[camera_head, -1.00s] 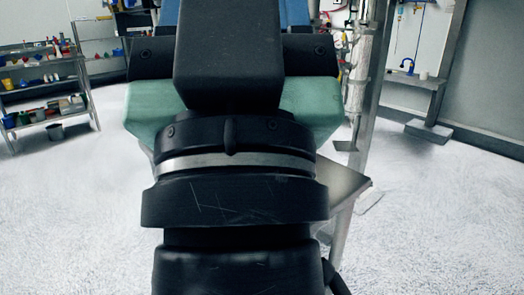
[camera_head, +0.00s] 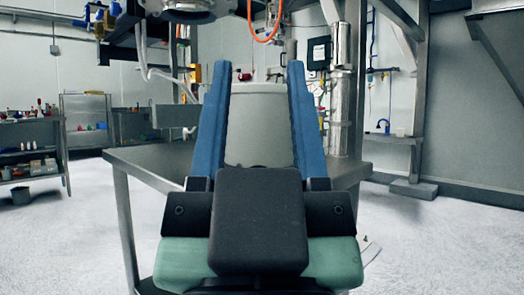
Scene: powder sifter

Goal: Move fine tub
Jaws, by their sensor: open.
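A grey, round-sided tub (camera_head: 258,120) stands ahead of me, seemingly on a metal table (camera_head: 150,160). My gripper (camera_head: 259,68) is open, with its two long blue fingers pointing forward. In the picture the tub shows between the fingers, one on each side of it. I cannot tell whether either finger touches it. The black gripper body hides the tub's lower part and part of the table.
Sifter machinery (camera_head: 190,8) with an orange hose hangs above the table. A shiny vertical pipe (camera_head: 340,90) and a metal post stand on the right. Shelves (camera_head: 30,150) with small items stand far left.

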